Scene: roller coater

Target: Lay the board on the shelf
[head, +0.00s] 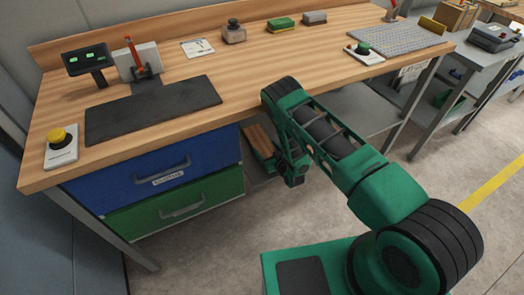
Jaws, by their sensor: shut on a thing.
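My arm reaches under the wooden workbench's front edge, just right of the drawers. My gripper (268,160) is shut on a brown wooden board (259,139), which is partly hidden by the gripper and the bench edge. A grey shelf (362,108) spans the space under the bench, to the right of my gripper. My arm covers part of it. I cannot tell whether the board touches the shelf.
The workbench (245,80) carries a black mat (150,107), a yellow button box (60,146) and several small tools. Blue (150,172) and green (178,207) drawers stand left of my gripper. A bench leg (412,107) bounds the shelf's right side. The floor in front is clear.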

